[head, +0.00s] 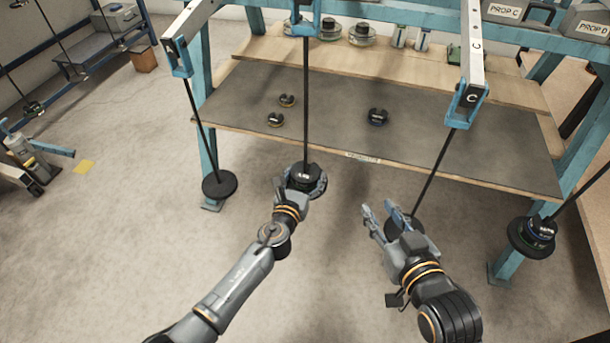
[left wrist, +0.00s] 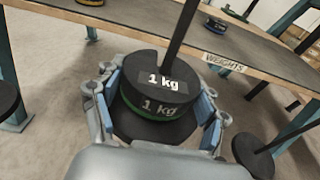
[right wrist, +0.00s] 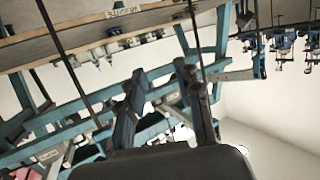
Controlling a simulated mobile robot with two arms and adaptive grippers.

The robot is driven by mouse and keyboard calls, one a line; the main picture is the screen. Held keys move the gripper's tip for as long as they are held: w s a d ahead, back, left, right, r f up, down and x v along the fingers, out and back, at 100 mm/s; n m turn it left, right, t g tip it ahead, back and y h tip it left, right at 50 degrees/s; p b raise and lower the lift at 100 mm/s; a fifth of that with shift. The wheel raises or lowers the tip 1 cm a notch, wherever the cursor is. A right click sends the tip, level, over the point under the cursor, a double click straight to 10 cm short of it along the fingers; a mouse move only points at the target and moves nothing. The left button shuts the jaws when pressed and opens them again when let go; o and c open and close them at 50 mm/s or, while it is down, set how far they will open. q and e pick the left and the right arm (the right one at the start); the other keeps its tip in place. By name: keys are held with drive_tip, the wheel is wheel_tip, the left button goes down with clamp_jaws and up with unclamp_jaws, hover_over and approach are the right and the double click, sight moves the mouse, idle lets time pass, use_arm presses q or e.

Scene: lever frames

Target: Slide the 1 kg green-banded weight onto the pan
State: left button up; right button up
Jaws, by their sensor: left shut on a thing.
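The 1 kg green-banded weight (left wrist: 158,84) is a black disc with a green band low on its side. The hanging rod (head: 306,100) passes into it. My left gripper (head: 305,182) is shut on the weight, with a blue-padded finger on each side in the left wrist view (left wrist: 162,98). The pan (left wrist: 138,127) is a dark disc at the rod's foot, partly hidden under the weight. I cannot tell whether the weight touches it. My right gripper (head: 384,215) is open and empty, fingers apart, as the right wrist view (right wrist: 158,82) also shows.
Another pan (head: 220,184) hangs at the left, and one by C (head: 418,228) is partly behind my right gripper. A loaded pan (head: 531,240) hangs at the right. The grey table (head: 330,125) behind holds several small weights. The floor is open at the left.

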drive_tip(key=shift+w+a+r+t+y, duration=0.15)
drive_tip(key=shift+r+t, duration=0.15)
drive_tip(key=shift+r, duration=0.15)
drive_tip(key=shift+w+a+r+t+y, duration=0.15)
drive_tip(key=shift+r+t, duration=0.15)
drive_tip(key=shift+r, duration=0.15)
idle(0.7)
use_arm(q)
drive_tip(key=o, duration=1.8)
drive_tip(key=shift+c, duration=0.2)
drive_tip(key=shift+o, duration=0.6)
drive_tip(key=shift+s+f, duration=0.1)
drive_tip(key=shift+f, duration=0.25)
drive_tip(key=shift+r, duration=0.15)
use_arm(e)
drive_tip(key=shift+d+f, duration=0.1)
